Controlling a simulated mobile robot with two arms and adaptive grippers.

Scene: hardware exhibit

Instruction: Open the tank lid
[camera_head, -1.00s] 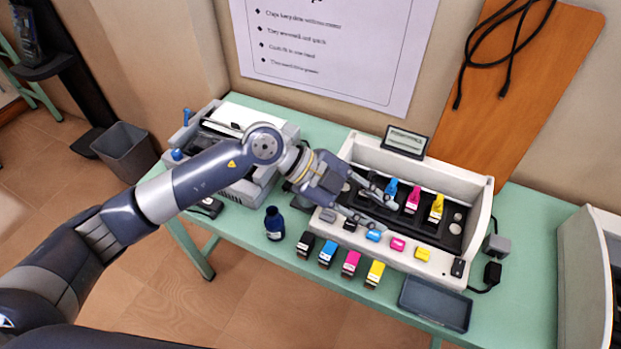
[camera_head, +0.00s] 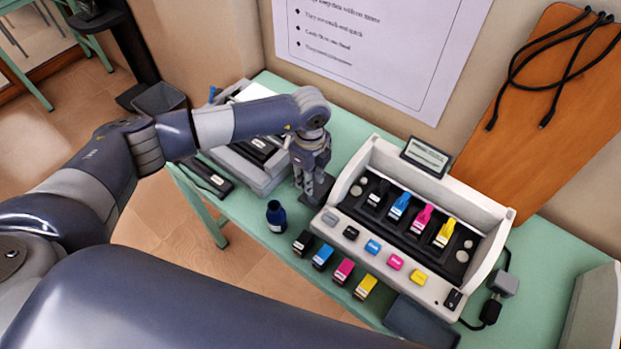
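The white ink-tank machine (camera_head: 365,160) stands on the green table with its inside exposed. In its dark recess is a row of upright coloured pieces: black (camera_head: 377,192), cyan (camera_head: 399,206), magenta (camera_head: 423,217) and yellow (camera_head: 446,232). I cannot tell which of these is the tank lid or whether they are lids. A row of grey, black, cyan (camera_head: 373,247), pink and yellow buttons or caps runs along the front panel. My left gripper (camera_head: 312,197) points down just left of the machine, its fingertips close to a dark object; their gap is unclear. My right gripper is not in view.
Black, cyan, magenta and yellow bottles or cartridges (camera_head: 344,270) line the table's front. A dark blue bottle (camera_head: 276,216) stands left of them. A grey printer-like device (camera_head: 246,158) is behind my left arm. A dark tray (camera_head: 421,320) lies at the front right.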

